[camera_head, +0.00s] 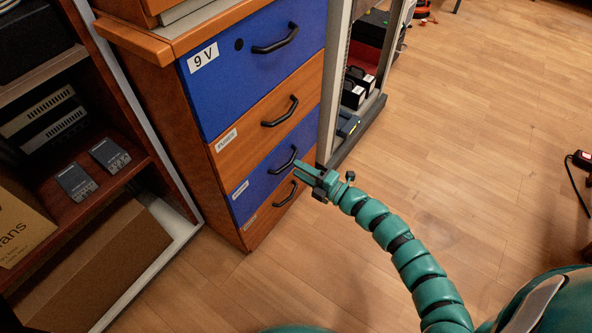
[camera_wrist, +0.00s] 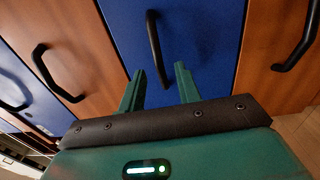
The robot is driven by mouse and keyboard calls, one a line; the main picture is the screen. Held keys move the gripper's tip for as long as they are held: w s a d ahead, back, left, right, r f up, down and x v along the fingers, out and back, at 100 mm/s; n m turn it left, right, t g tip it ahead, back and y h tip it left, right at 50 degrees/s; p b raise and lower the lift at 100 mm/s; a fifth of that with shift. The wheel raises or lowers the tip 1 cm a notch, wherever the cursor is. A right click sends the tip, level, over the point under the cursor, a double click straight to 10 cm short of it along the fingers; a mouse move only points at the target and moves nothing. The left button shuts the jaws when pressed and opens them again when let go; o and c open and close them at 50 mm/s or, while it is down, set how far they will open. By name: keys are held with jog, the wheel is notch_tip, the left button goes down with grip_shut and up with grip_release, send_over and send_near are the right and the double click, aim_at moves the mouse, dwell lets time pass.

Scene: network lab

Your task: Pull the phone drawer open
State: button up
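A drawer cabinet has blue and wood fronts with black handles. The top blue drawer (camera_head: 222,88) reads "9 V". The labels on the wood drawer (camera_head: 250,122), the lower blue drawer (camera_head: 255,182) and the bottom wood drawer (camera_head: 262,218) are too small to read, so I cannot tell which is the phone drawer. All look shut. My gripper (camera_head: 298,169) is open in front of the lower blue drawer, close to its handle (camera_head: 281,161). In the wrist view, that handle (camera_wrist: 153,40) reaches down between my spread fingers (camera_wrist: 160,75); I cannot tell whether they touch.
A metal rack (camera_head: 335,85) stands right beside the cabinet, with black boxes (camera_head: 353,92) on it. An open shelf (camera_head: 132,165) with devices and a cardboard box (camera_head: 115,255) is on the left. The wood floor (camera_head: 480,130) to the right is mostly clear.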

jog(key=shift+x, duration=1.15)
grip_shut()
jog(key=shift+s+d, duration=0.1)
jog(key=p+v, duration=0.6)
jog(key=v, duration=1.7)
jog(key=shift+s+d+r, duration=0.2)
jog(key=shift+d+r, duration=0.15)
grip_release()
